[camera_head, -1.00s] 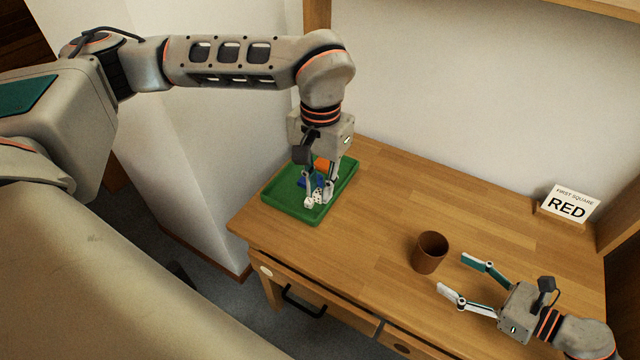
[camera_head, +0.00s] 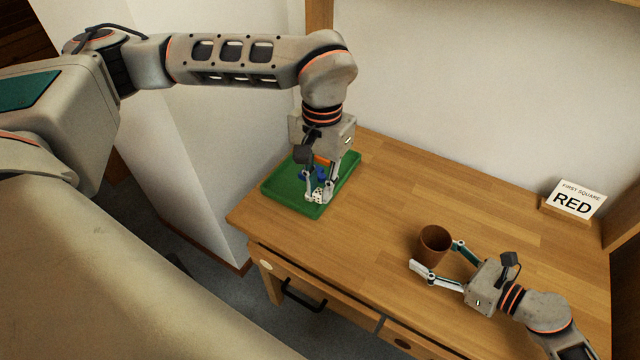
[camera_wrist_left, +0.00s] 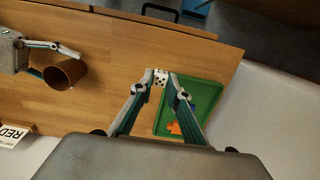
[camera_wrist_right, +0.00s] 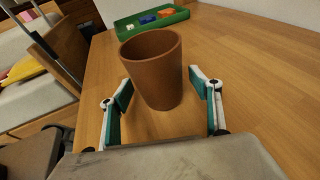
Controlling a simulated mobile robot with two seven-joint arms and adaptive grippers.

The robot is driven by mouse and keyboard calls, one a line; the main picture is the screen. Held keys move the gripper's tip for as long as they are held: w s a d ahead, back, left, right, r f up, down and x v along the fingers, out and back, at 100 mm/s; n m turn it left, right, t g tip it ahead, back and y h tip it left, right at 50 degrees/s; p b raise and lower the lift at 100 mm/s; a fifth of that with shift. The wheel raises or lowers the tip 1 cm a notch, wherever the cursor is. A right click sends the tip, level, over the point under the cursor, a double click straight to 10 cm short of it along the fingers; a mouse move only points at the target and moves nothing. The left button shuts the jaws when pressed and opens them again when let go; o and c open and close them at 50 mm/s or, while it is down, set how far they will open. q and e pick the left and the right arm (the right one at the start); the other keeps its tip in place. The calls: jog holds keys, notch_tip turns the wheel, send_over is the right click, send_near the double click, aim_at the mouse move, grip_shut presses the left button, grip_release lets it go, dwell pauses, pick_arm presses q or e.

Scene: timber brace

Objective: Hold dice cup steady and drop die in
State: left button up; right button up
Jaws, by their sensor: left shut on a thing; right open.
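The brown dice cup (camera_head: 434,246) stands upright on the desk; it also shows in the right wrist view (camera_wrist_right: 153,70). My right gripper (camera_head: 434,255) is open, its fingers on either side of the cup, with gaps visible in the right wrist view (camera_wrist_right: 160,90). A white die with black pips (camera_wrist_left: 160,77) is between the fingertips of my left gripper (camera_wrist_left: 164,80), which is shut on it. In the head view the left gripper (camera_head: 319,198) is low over the green tray (camera_head: 284,193) and partly hides the die (camera_head: 318,194).
The green tray also holds blue and orange pieces (camera_wrist_right: 149,19), partly hidden by the left gripper in the head view. A sign reading "FIRST SQUARE RED" (camera_head: 575,201) stands at the desk's back right. The desk between tray and cup is clear.

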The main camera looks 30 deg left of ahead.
jog(key=c, duration=0.9)
jog(key=shift+o, duration=0.2)
pick_arm(q)
jog(key=w+d+r, duration=0.2)
jog(key=w+d, duration=0.2)
jog(key=d, duration=0.7)
jog(key=w+d+r, duration=0.2)
jog(key=w+d, duration=0.3)
jog(key=d, duration=0.7)
notch_tip(320, 180, down, 6)
jog(key=shift+s+a+f, duration=0.15)
jog(key=shift+f, duration=0.05)
jog(key=o, duration=0.8)
jog(key=shift+r, duration=0.1)
